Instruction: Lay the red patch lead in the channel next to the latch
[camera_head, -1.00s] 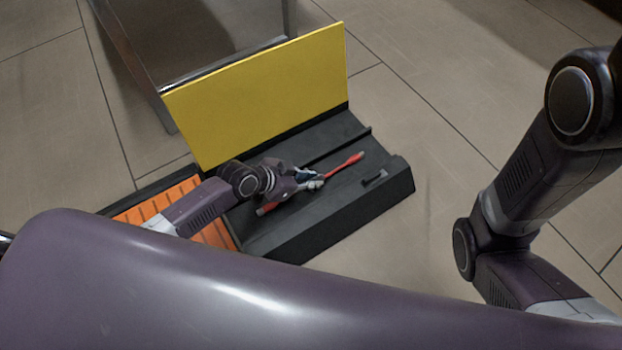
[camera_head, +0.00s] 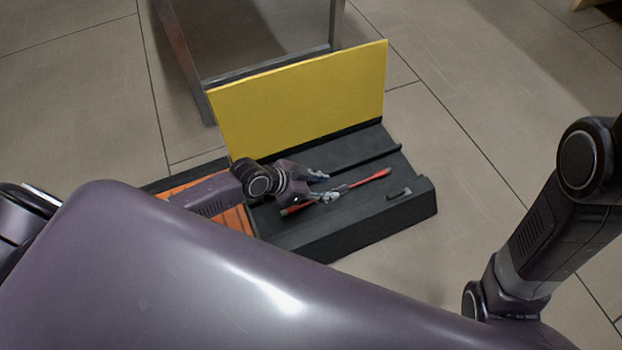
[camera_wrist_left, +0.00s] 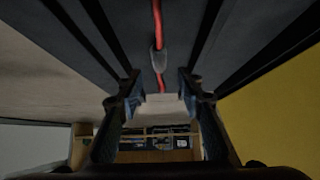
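The red patch lead (camera_head: 377,177) lies lengthwise along the black case (camera_head: 350,234), with a grey sleeve near its middle. It lies between the rear ridge and the small black latch (camera_head: 400,193) on the front side; I cannot tell whether it is fully seated in a channel. My left gripper (camera_head: 326,187) is over the lead, its fingers spread to either side. In the left wrist view the lead (camera_wrist_left: 157,20) and its grey sleeve (camera_wrist_left: 158,61) run down between the open fingertips (camera_wrist_left: 160,84), with gaps on both sides. My right gripper is out of view.
The yellow lid (camera_head: 300,100) stands up along the case's back edge. An orange ribbed section (camera_head: 237,217) is at the case's left end, partly under my left arm. A metal-legged stand (camera_head: 270,72) is behind the lid. Floor on the right is clear.

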